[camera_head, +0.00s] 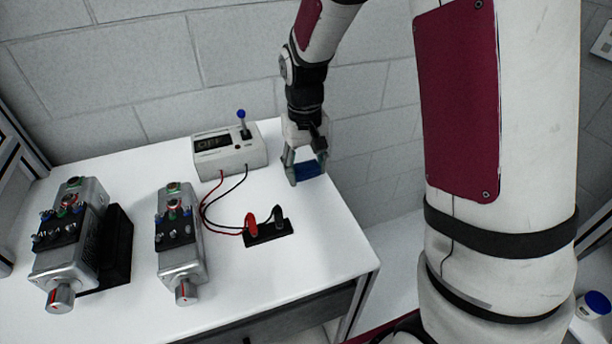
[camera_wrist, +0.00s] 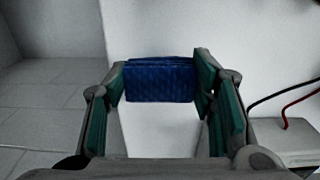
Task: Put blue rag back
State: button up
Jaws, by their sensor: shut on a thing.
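The blue rag (camera_wrist: 160,80) is a folded, textured dark blue block between my gripper's fingers in the wrist view. In the head view the rag (camera_head: 309,169) shows at the table's back right edge. My gripper (camera_head: 306,172) points down there and is shut on the rag; its green finger pads (camera_wrist: 160,90) press on both sides of it. Whether the rag touches the white table top cannot be told for sure.
A white box with an OFF display and blue-tipped lever (camera_head: 230,152) stands left of my gripper. Red and black clips (camera_head: 266,228) lie on a black pad. The table's right front is clear.

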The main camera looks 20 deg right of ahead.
aim_at(306, 177)
jog(key=shift+f, duration=1.4)
jog(key=shift+f, duration=0.2)
jog(key=o, duration=1.4)
jog(key=shift+r, duration=0.1)
